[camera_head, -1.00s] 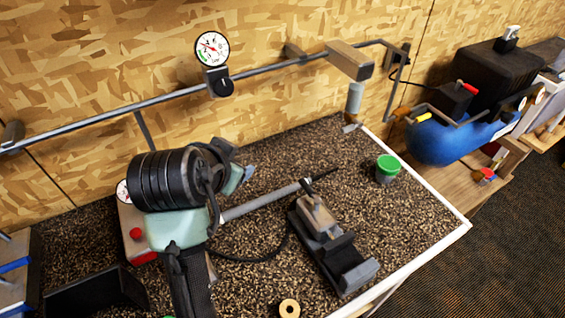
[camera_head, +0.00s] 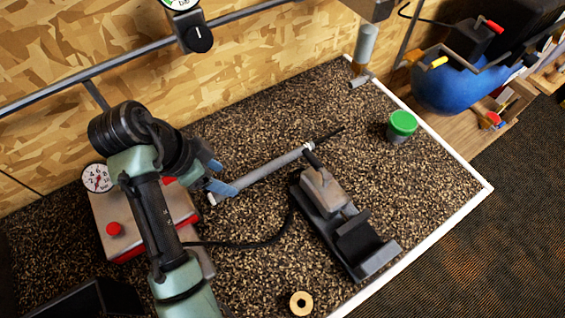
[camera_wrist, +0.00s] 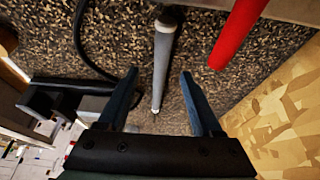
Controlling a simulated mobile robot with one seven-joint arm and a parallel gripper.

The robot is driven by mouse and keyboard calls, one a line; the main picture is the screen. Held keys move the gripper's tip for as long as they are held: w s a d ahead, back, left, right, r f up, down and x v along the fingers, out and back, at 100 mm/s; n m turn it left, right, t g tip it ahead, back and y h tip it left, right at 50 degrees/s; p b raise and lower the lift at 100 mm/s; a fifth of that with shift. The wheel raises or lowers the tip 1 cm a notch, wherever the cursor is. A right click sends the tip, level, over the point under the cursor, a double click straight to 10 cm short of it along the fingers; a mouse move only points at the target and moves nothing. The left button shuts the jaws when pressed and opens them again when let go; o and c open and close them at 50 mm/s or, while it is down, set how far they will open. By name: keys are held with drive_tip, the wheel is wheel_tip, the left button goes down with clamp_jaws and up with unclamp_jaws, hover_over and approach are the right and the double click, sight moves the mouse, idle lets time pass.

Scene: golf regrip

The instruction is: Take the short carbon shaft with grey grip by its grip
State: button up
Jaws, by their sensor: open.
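The short shaft with a grey grip (camera_head: 262,172) lies on the speckled bench top, its dark shaft end pointing to the upper right. In the wrist view the grey grip (camera_wrist: 160,62) runs up between my open fingers, with its light butt end at the top. My gripper (camera_head: 222,178) is open beside the butt end of the grip in the head view. In the wrist view my gripper (camera_wrist: 158,80) has one finger on each side of the grip, apart from it. I cannot tell the height of the fingers above it.
A red-and-grey box (camera_head: 135,215) with a gauge and black hose stands left of the grip. A black clamp fixture (camera_head: 340,220) stands just right of it. A green-lidded cup (camera_head: 402,125) is at the right, and a wooden ring (camera_head: 301,303) lies in front. Bench behind the shaft is clear.

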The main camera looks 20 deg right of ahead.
sight(237, 182)
drive_tip(key=shift+p+x, duration=0.45)
drive_tip(key=shift+x, duration=2.45)
drive_tip(key=shift+w+d+r, duration=0.1)
drive_tip(key=shift+w+d, duration=0.05)
clamp_jaws()
